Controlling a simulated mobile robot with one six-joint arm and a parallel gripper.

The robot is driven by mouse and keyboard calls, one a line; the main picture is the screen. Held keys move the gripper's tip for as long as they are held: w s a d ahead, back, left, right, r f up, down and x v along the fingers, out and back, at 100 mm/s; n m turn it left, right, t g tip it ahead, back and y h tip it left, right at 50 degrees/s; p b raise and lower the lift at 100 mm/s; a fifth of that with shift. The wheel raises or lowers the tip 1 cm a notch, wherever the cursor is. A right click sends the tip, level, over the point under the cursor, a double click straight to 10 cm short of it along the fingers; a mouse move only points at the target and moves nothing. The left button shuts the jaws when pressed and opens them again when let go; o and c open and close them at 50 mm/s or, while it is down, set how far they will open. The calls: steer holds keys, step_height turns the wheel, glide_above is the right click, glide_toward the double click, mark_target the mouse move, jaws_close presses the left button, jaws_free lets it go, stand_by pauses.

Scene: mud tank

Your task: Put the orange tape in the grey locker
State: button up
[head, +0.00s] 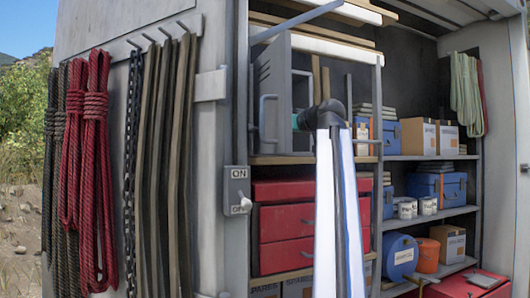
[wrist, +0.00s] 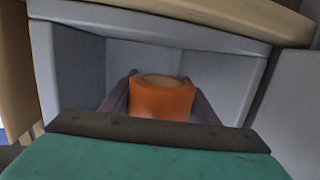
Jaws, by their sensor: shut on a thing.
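The orange tape (wrist: 162,102) is a thick upright roll in the wrist view, with its tan core showing on top. My gripper (wrist: 160,90) is shut on it, one dark finger on each side. Around them are the pale walls of the grey locker (wrist: 68,70), its opening facing me. The tape appears within the opening; whether it touches the locker floor is hidden by my gripper. In the head view the grey locker (head: 273,84) stands on a wooden shelf, and my arm reaches into it from the right. The fingers and tape are hidden there.
The locker's door (wrist: 295,105) appears swung open at the right in the wrist view. A wooden board (wrist: 200,15) runs just above the locker. Below its shelf are red drawers (head: 285,225). Blue boxes (head: 385,137) and cardboard boxes (head: 422,136) fill shelves to the right.

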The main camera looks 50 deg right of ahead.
steer(key=shift+p+x, duration=0.85)
steer(key=shift+x, duration=1.25)
steer(key=shift+a+r, duration=0.1)
steer(key=shift+r, duration=0.05)
steer(key=shift+w+p, duration=0.3)
steer(key=shift+w, duration=0.25)
steer(key=shift+f+p, duration=0.8)
steer(key=shift+f, duration=1.05)
steer(key=shift+f, duration=0.2)
steer(key=o, duration=1.1)
steer(key=shift+r, duration=0.1)
steer(key=shift+c, duration=0.2)
steer(key=shift+r, duration=0.1)
